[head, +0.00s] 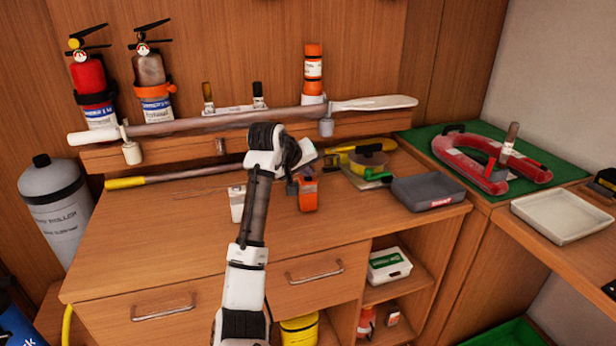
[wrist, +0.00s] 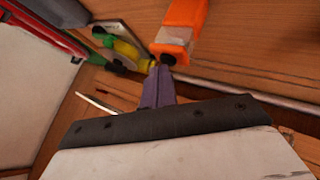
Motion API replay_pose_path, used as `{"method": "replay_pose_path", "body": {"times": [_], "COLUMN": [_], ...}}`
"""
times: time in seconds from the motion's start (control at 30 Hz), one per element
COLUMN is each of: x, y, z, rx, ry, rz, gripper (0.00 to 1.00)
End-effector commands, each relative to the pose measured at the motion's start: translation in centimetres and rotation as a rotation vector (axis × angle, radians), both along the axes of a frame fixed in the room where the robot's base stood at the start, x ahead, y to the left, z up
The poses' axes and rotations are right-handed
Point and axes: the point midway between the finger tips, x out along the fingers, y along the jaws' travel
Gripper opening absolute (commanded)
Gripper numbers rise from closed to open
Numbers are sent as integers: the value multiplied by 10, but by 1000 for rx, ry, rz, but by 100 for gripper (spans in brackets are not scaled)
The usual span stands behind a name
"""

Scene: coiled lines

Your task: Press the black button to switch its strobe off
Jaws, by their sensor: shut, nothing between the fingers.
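A small orange unit (head: 308,196) stands on the workbench just right of my gripper; a dark part shows near its top. In the wrist view an orange and whitish body (wrist: 182,28) lies just beyond my fingertips, with a small dark patch at its near end. I cannot tell whether that patch is the black button, or whether a strobe is lit. My gripper (head: 292,187) is shut and empty, low over the bench; its purple-grey fingers (wrist: 158,88) meet close to the orange body. I cannot tell whether they touch it. My wrist hides part of this area.
A small white unit (head: 237,203) stands left of my forearm. A dark grey tray (head: 428,192) and a tape roll (head: 368,160) lie to the right. A long-handled paddle (head: 372,104) spans the back above a yellow-ended pole (head: 125,183). The bench's front left is clear.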

Motion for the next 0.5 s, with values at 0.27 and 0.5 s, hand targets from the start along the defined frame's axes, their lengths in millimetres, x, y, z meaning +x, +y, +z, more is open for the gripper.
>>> {"method": "replay_pose_path", "body": {"times": [0.27,0.5], "x": [0,0], "y": [0,0], "z": [-2,7], "rx": [0,-1], "ry": [1,1], "rz": [-1,0], "gripper": [0,0]}}
